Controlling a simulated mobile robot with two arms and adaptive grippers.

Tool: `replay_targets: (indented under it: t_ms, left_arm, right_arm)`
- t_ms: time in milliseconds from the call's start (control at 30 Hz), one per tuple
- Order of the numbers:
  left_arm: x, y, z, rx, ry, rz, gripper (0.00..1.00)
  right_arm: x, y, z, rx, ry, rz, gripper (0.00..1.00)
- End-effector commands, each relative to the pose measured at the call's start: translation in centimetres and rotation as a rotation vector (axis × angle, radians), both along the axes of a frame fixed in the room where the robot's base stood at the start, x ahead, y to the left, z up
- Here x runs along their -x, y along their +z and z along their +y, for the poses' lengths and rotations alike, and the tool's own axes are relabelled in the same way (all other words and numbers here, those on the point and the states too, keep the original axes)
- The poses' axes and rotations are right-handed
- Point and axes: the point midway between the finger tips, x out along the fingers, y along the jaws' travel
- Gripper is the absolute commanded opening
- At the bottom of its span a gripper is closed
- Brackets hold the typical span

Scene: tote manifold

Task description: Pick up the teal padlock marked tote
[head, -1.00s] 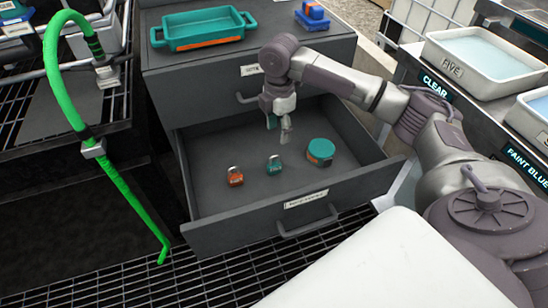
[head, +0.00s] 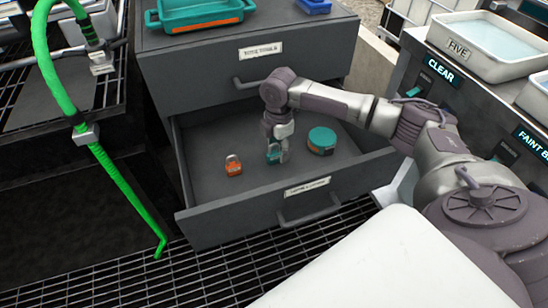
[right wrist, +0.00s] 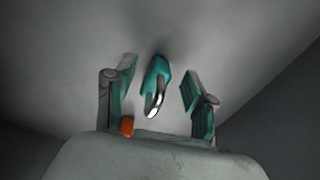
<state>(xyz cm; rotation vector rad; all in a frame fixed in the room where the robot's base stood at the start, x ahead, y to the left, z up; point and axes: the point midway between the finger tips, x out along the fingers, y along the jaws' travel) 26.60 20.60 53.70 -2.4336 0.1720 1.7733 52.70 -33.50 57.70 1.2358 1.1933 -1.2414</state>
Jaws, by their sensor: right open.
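The teal padlock (right wrist: 157,78) lies between the two fingers of my right gripper (right wrist: 160,84) in the right wrist view, its silver shackle toward the camera. Clear gaps show on both sides of it, so the fingers are open and not on it. In the head view my right gripper (head: 276,153) points down into the open drawer (head: 212,182) and largely hides the teal padlock. The mark on the padlock cannot be read. My left gripper is not in view.
An orange padlock (head: 234,166) lies left of the gripper in the drawer, and a round teal container (head: 321,141) lies to the right. The drawer's front panel and side walls surround them. A teal tray (head: 200,14) stands on the cabinet top.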

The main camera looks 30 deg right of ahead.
Motion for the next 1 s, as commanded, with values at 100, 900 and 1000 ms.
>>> replay_targets:
  t_ms: [100, 900, 1000]
  left_arm:
    - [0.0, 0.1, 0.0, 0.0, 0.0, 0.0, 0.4]
    - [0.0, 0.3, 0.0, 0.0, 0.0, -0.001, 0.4]
    - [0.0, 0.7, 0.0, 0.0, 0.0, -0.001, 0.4]
  right_arm:
    - [0.0, 0.1, 0.0, 0.0, 0.0, -0.001, 0.55]
    - [-0.1, 0.7, 0.0, 0.0, 0.0, -0.002, 0.0]
    - [-0.1, 1.7, 0.0, -0.001, 0.0, -0.004, 0.0]
